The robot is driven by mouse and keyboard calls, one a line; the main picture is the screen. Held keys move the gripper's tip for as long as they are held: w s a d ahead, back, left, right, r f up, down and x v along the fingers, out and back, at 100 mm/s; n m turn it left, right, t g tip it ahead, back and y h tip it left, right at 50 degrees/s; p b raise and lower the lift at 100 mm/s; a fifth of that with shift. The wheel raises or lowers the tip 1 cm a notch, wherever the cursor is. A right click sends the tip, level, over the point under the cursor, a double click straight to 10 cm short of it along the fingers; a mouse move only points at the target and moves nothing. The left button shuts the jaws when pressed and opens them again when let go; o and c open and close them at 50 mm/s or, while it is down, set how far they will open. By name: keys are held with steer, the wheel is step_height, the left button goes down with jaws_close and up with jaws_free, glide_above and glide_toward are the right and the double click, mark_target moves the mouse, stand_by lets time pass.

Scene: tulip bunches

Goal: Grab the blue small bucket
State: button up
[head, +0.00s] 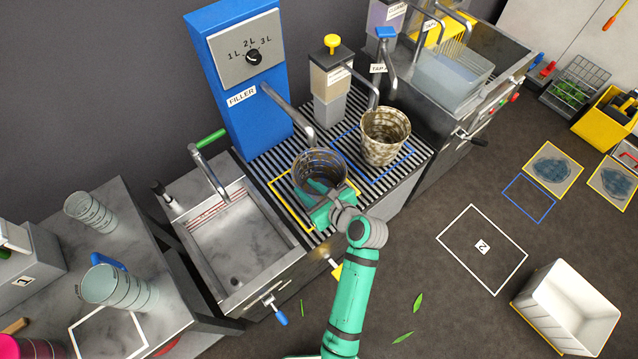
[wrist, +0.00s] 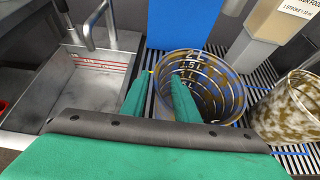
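Which one is the blue small bucket is not clear from colour.
The blue filler (head: 235,85) and its spout stand close behind the gripped-side bucket. A mottled brown bucket (head: 385,138) stands to the right on the grate. A sink (head: 235,245) lies to the left. A white bin (head: 568,308) is on the floor at right.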

steer(key=shift+x, duration=1.5)
steer(key=shift+f, duration=0.1)
jaws_close()
steer(key=shift+s, duration=0.1)
